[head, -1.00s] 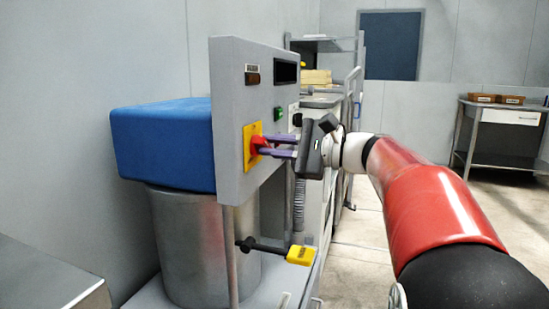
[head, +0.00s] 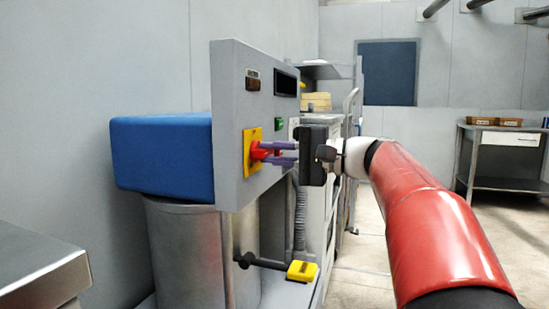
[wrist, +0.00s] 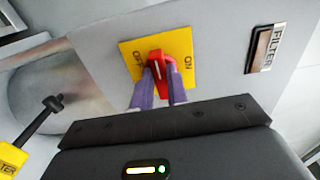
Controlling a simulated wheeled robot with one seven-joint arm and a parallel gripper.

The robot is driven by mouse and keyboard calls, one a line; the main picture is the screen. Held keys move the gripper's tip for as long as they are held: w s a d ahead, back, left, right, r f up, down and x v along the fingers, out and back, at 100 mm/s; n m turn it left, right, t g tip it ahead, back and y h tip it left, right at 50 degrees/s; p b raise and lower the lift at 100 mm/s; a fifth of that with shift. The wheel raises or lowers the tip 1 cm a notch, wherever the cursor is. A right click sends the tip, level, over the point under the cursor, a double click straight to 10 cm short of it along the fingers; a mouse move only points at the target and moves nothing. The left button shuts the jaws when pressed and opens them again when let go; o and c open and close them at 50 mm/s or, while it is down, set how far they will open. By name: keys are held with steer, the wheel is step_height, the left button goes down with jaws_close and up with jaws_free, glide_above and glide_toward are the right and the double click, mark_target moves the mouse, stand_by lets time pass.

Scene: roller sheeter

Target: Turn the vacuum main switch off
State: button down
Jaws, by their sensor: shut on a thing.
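The vacuum main switch is a red knob (head: 258,153) on a yellow plate (head: 248,136) on the grey panel's face. In the wrist view the red knob (wrist: 157,62) has a white mark, and the yellow plate (wrist: 129,54) reads OFF at left and ON at right. The mark lies between the two words; I cannot tell the exact setting. My gripper (head: 268,153) is shut on the knob, with a purple finger on each side.
The grey panel (head: 228,110) also bears a green button (head: 279,124) and dark displays. A blue box (head: 160,155) over a metal drum (head: 185,250) stands behind it. A yellow-ended lever (head: 301,271) sticks out below. A FILTER label (wrist: 265,48) is right of the switch.

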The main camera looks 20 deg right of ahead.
steer(key=shift+f, duration=0.1)
stand_by(0.3)
steer(key=c, duration=1.4)
jaws_free()
steer(key=v, duration=0.8)
steer(key=shift+p, duration=0.35)
steer(key=shift+a, duration=0.1)
